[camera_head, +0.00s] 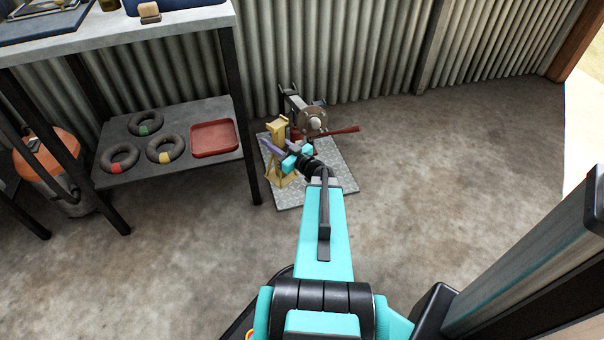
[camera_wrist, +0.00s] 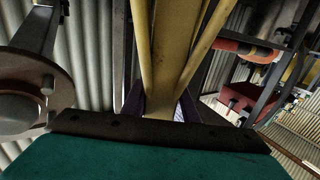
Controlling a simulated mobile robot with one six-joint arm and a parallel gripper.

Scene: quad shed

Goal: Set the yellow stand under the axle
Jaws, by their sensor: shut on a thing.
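The yellow stand (camera_head: 278,130) is upright over the grey metal plate (camera_head: 337,183), in front of the corrugated wall. My gripper (camera_head: 277,153) is shut on its post, with a purple finger on each side. In the wrist view my gripper (camera_wrist: 162,105) holds the yellow post (camera_wrist: 163,45), which runs up through the middle. The axle's round hub (camera_head: 314,124) is just right of and behind the stand. The hub also shows at left in the wrist view (camera_wrist: 22,100), apart from the post. I cannot tell whether the stand's feet touch the plate.
A red jack handle (camera_head: 343,131) sticks out to the right below the hub. A shelf (camera_head: 180,176) with several rings and a red tray (camera_head: 214,138) stands left, its dark leg (camera_head: 244,150) close to the plate. Open concrete floor (camera_head: 450,180) lies to the right.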

